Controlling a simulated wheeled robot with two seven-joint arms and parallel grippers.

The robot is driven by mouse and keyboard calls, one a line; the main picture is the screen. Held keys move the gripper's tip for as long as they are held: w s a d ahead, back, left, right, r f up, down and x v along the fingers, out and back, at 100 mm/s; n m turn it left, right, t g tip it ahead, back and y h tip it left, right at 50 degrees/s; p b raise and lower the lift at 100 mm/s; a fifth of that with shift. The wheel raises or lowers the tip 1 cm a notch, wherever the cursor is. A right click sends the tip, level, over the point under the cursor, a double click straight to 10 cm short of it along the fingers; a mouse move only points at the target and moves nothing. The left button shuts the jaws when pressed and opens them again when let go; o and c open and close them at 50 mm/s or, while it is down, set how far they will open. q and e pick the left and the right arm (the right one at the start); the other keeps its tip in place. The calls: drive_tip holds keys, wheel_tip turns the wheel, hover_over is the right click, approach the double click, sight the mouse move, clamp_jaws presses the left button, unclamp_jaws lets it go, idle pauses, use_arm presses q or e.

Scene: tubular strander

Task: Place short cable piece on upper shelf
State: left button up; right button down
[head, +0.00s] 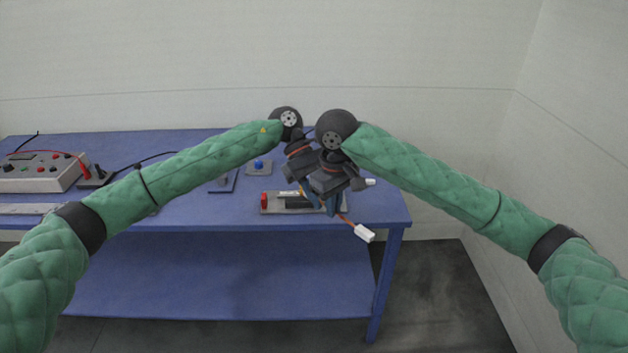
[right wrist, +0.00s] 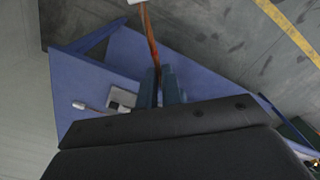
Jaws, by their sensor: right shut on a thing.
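The short cable piece is a red-orange wire with a white connector (head: 363,233) at its end. My right gripper (head: 331,208) is shut on the wire, and the connector sticks out to the lower right, past the table's front edge. In the right wrist view the wire (right wrist: 151,40) runs up from between the blue fingers (right wrist: 160,88). My left gripper (head: 303,190) is close beside the right one, partly hidden; its finger opening is unclear. The upper shelf is the blue table top (head: 190,208); a lower blue shelf (head: 220,280) lies beneath.
A grey tray with a red part (head: 265,202) lies under the grippers. A second white connector (right wrist: 78,105) lies on the table top. A blue-button box (head: 259,167) stands behind, and a control box (head: 40,174) with leads at far left. The lower shelf looks bare.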

use_arm(q)
drive_tip(key=shift+s+d+f, duration=0.25)
drive_tip(key=shift+s+f, duration=0.05)
drive_tip(key=shift+f, duration=0.05)
clamp_jaws()
use_arm(e)
drive_tip(key=c, duration=1.5)
unclamp_jaws()
drive_tip(key=shift+r, duration=0.1)
